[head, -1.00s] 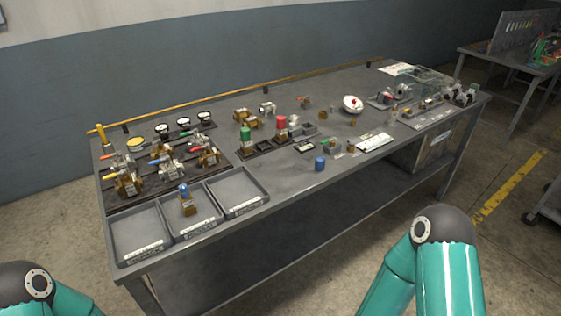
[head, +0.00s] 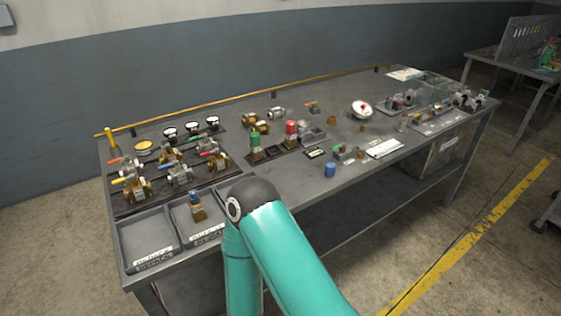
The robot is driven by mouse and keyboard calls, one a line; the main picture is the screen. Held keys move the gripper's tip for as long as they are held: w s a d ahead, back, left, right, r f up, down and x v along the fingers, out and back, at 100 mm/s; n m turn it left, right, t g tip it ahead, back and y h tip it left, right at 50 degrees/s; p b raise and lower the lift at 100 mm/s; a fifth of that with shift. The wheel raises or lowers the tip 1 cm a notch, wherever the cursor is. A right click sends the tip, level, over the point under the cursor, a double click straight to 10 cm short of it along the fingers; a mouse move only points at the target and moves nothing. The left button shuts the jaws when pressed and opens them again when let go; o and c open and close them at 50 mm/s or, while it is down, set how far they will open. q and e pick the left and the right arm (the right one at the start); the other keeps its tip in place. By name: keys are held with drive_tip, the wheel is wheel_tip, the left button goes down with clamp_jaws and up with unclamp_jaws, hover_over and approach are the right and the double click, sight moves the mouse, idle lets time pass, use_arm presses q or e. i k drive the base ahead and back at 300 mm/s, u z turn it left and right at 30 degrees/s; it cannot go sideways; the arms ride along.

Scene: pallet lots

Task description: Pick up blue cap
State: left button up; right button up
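A second blue-topped piece, a brass fitting with a blue top (head: 195,198), stands in the middle tray at the front left. Neither of my grippers is in view. One of my teal arms covers the bench's front edge and hides most of the right-hand tray.
Green (head: 255,141) and red (head: 291,131) cylinders stand on a dark holder behind the blue cap. Valves with coloured handles (head: 180,174) fill the left rack. A white card (head: 384,148) and small fittings lie right of the cap. Bare bench surface lies left of the cap.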

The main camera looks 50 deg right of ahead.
sight(331, 167)
drive_tip(key=z, duration=0.05)
drive_tip(key=i, duration=0.2)
drive_tip(key=u, duration=1.45)
drive_tip(key=k, duration=2.05)
drive_tip(key=u, duration=0.2)
drive_tip(key=i, duration=0.1)
drive_tip(key=z, duration=1.85)
drive_tip(key=i, duration=1)
drive_tip(key=u, duration=0.05)
